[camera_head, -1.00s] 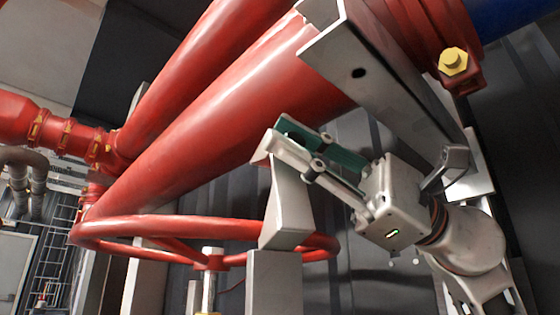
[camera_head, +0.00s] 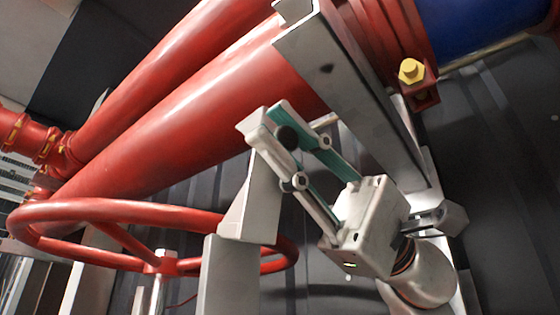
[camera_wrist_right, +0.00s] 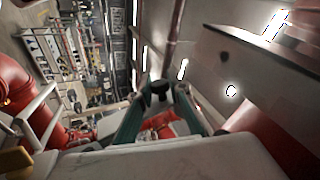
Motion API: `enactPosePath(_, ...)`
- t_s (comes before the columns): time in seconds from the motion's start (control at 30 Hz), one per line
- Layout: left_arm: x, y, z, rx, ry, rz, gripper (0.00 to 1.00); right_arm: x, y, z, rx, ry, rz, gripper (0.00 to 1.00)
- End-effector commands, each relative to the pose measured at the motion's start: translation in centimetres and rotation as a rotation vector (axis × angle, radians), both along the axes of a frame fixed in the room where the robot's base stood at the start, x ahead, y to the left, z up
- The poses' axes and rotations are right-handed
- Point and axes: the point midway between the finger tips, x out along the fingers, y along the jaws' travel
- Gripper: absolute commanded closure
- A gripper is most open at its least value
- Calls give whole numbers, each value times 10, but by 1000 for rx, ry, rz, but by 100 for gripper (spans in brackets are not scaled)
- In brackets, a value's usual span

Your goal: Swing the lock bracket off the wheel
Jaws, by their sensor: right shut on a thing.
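The red handwheel (camera_head: 110,209) lies nearly flat at the lower left of the head view, on a hub and stem (camera_head: 161,263). The pale grey lock bracket (camera_head: 252,206) stands at the right part of its rim and hides some of it. My right gripper (camera_head: 263,122) reaches up and left from the lower right. Its fingertips are shut on the bracket's upper part; the exact contact is hard to see. In the right wrist view the teal fingers (camera_wrist_right: 158,92) converge; the bracket is not clear there. My left gripper is not in view.
Large red pipes (camera_head: 190,125) run diagonally above the wheel. A grey steel beam (camera_head: 350,90) passes close above my right gripper and also fills the right of the wrist view (camera_wrist_right: 270,75). A grey post (camera_head: 225,280) stands below the bracket. A yellow bolt (camera_head: 411,71) is at upper right.

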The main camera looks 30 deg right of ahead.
Motion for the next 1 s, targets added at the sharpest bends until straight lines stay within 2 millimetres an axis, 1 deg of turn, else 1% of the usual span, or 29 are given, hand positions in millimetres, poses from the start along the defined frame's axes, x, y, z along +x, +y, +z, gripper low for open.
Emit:
enactPosePath(0.33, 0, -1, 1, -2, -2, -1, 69, 0, 0, 0, 0, -2, 0, 100)
enactPosePath(0.37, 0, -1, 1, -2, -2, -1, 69, 0, 0, 0, 0, -2, 0, 75)
enactPosePath(0.4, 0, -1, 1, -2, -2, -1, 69, 0, 0, 0, 0, -2, 0, 65)
enactPosePath(0.77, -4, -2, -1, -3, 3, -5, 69, 0, -1, -1, 0, 0, 0, 65)
enactPosePath(0.87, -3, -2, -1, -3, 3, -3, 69, 2, -7, -4, 0, 1, 0, 65)
enactPosePath(1.0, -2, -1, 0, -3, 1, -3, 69, 6, -26, -13, 0, 4, -1, 65)
